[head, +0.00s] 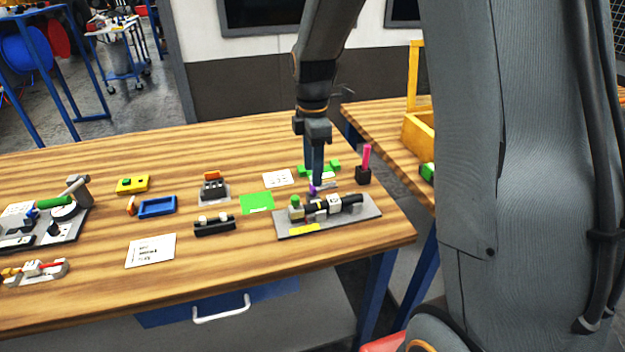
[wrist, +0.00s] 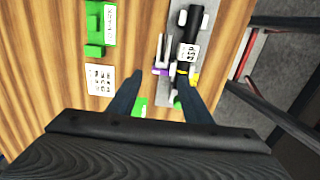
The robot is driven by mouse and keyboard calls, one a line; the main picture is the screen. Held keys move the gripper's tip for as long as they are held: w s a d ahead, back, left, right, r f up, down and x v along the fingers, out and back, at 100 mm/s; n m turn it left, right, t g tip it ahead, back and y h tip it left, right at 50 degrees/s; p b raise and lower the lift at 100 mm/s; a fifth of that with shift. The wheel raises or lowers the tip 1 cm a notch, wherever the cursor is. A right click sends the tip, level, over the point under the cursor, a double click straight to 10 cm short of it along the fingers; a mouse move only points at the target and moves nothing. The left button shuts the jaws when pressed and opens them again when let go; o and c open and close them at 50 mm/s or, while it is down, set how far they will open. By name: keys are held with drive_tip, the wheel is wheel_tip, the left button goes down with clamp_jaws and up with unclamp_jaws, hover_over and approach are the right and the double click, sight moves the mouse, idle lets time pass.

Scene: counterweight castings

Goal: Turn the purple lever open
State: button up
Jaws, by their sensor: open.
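The purple lever (head: 313,189) is a small part on the far side of the valve assembly on a grey plate (head: 360,217). In the wrist view the purple part (wrist: 160,71) shows with thin pale prongs beside it, and it appears between my fingers. My gripper (head: 316,182) points down over the lever, and in the wrist view my gripper (wrist: 158,74) has its two fingers apart. I cannot tell whether a finger touches the lever. The black cylinder (wrist: 189,34) with a white label lies alongside the lever. In the head view my fingers partly hide the lever.
A green block (head: 334,166) and a black block with a pink post (head: 363,173) stand close behind. A green mat (head: 257,203) and a black holder (head: 214,226) lie to the left. The table's right edge is near the plate. Bare wood (head: 215,265) lies in front.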

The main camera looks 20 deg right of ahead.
drive_tip(key=shift+r+b, duration=0.35)
drive_tip(key=shift+r, duration=1.4)
drive_tip(key=s+f+m, duration=0.2)
drive_tip(key=s+m, duration=0.3)
drive_tip(key=s+f+m+t+b, duration=0.1)
drive_tip(key=s+f+m, duration=0.1)
drive_tip(key=s+m, duration=0.4)
drive_tip(key=s+f+m+b, duration=0.1)
drive_tip(key=s+f+m, duration=0.1)
drive_tip(key=s+m, duration=0.3)
drive_tip(key=shift+s+f+m, duration=0.2)
drive_tip(key=shift+f+m, duration=0.2)
drive_tip(key=shift+m, duration=0.1)
drive_tip(key=shift+s+f+m, duration=0.15)
drive_tip(key=shift+s+m, duration=0.35)
